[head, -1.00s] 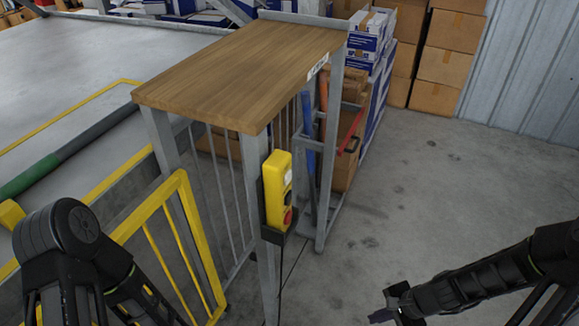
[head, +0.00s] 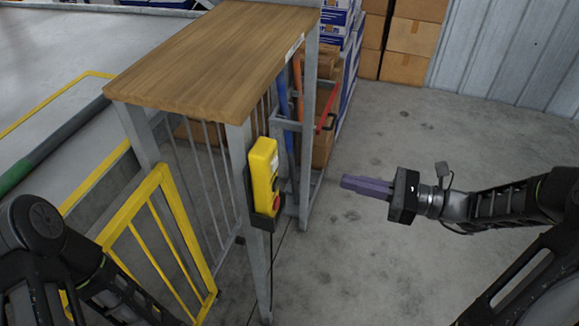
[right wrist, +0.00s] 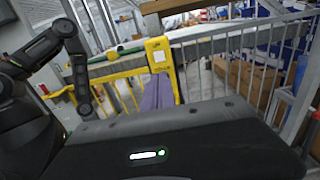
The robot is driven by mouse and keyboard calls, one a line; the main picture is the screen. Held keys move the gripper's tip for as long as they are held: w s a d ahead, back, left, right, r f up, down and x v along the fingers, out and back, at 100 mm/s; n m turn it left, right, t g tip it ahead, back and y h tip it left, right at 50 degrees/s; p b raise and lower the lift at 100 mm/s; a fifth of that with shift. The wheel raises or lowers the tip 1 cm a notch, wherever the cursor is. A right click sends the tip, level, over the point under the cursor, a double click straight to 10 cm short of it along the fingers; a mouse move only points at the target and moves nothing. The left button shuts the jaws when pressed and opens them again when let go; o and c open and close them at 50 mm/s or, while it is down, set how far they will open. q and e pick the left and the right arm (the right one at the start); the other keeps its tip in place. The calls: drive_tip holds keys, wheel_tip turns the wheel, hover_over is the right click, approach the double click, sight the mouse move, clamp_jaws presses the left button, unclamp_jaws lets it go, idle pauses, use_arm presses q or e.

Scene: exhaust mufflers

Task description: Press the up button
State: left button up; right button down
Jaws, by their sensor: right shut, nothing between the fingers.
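The yellow control box (head: 263,176) is fixed upright to the grey front leg of the wooden-topped table. A red button shows low on its right face; the up button is too small to make out. In the right wrist view the yellow box (right wrist: 160,58) stands beyond the fingers, with a pale label on it. My right gripper (head: 346,182) has purple fingers, shut and empty. It points left toward the box, with a clear gap between them. My left arm shows at the lower left, but its gripper is out of view.
The wooden tabletop (head: 215,55) stands above the box. A yellow gate (head: 150,215) is left of the table leg. A grey rack with a red handle (head: 329,123) stands behind. Cardboard boxes (head: 408,38) are at the back. The floor to the right is open.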

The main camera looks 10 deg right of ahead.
drive_tip(key=b, duration=0.4)
approach(276, 165)
drive_tip(key=b+x, duration=0.2)
drive_tip(key=x, duration=0.4)
drive_tip(key=shift+f, duration=0.15)
drive_tip(key=shift+w+a, duration=0.3)
drive_tip(key=shift+a, duration=0.05)
